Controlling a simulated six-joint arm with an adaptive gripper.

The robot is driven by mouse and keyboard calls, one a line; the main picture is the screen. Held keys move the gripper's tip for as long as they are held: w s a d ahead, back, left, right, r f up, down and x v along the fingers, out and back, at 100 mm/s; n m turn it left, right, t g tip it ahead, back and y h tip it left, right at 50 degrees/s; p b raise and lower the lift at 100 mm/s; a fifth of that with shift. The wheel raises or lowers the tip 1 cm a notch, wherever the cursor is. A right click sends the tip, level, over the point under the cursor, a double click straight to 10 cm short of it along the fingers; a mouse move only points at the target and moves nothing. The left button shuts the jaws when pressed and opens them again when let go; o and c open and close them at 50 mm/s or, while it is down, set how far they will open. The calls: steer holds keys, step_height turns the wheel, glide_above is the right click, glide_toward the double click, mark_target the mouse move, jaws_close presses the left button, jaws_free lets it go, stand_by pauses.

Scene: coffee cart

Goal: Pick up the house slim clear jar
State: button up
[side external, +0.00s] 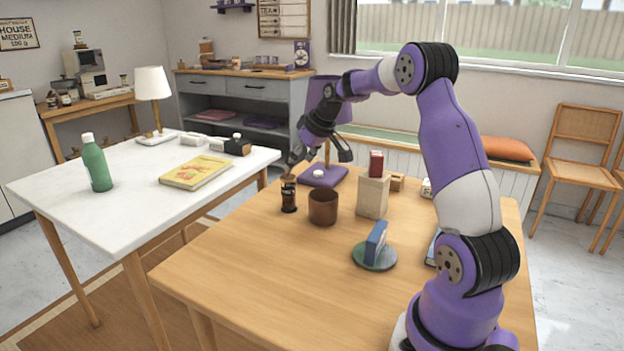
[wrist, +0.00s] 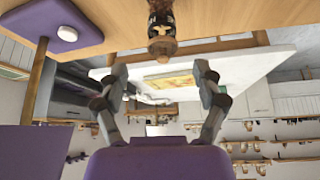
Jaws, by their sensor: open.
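The slim jar (side external: 288,196) stands upright on the wooden table, near its far left edge. It has a dark body or label and a brownish top. It also shows at the top centre of the wrist view (wrist: 161,28), where the picture is upside down. My gripper (side external: 316,153) is above and close to the jar, angled down. In the wrist view my gripper (wrist: 161,80) has its two fingers spread wide with nothing between them. The jar lines up with the gap but lies outside it.
A brown cup (side external: 323,207) stands just right of the jar. A purple lamp base (side external: 338,175) is behind it. A wooden block (side external: 373,197) with a red box and a green disc (side external: 384,262) with a blue box are further right. The front-left tabletop is clear.

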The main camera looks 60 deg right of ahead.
mark_target(286, 185)
steer(key=x, duration=1)
steer(key=shift+w+a, duration=0.15)
steer(key=shift+w, duration=0.05)
jaws_close()
